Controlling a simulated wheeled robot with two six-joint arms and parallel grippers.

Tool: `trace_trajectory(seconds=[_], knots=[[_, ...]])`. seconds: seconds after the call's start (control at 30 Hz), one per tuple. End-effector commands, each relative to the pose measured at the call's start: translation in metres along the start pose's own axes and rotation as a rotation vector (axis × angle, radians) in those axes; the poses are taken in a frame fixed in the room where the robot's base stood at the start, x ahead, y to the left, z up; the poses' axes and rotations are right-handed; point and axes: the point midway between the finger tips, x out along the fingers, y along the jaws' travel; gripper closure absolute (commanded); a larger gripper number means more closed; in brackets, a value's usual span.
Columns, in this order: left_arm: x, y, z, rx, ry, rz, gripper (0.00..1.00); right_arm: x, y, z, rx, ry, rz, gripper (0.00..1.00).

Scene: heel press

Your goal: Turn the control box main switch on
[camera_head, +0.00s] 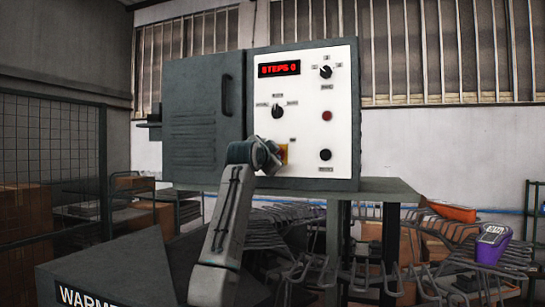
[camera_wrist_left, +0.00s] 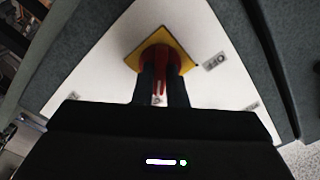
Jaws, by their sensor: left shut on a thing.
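The control box has a white front panel (camera_head: 300,95) with a red display reading "STEPS 0". Its main switch is a red rotary handle (camera_wrist_left: 158,55) on a yellow square plate (camera_wrist_left: 135,58); the plate's right part also shows in the head view (camera_head: 284,153). My left gripper (camera_wrist_left: 160,80) is shut on the red handle, one dark finger on each side. An "OFF" label (camera_wrist_left: 215,62) lies on the panel beside the plate. In the head view my left wrist hides most of the switch. My right gripper is out of view.
The panel also has two selector knobs (camera_head: 326,72) (camera_head: 277,112), a red button (camera_head: 327,116) and a black one (camera_head: 326,155). A grey cabinet door (camera_head: 200,130) with a handle is at left. Racks and a purple object (camera_head: 492,243) stand at lower right.

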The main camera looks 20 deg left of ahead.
Motion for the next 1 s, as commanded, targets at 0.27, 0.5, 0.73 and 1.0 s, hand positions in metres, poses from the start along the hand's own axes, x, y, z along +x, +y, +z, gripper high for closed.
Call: trace_trajectory(seconds=[0.27,0.5,0.73,1.0], knots=[[0.0,0.0,0.0,0.001,0.0,0.001,1.0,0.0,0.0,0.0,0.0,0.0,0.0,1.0],[0.0,0.0,0.0,0.0,0.0,0.0,0.66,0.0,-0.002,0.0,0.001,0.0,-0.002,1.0],[-0.003,0.001,0.001,0.0,0.0,-0.001,0.66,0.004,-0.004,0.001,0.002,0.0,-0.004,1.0],[-0.043,0.004,0.004,0.0,0.003,-0.003,0.66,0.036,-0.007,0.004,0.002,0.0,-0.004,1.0]])
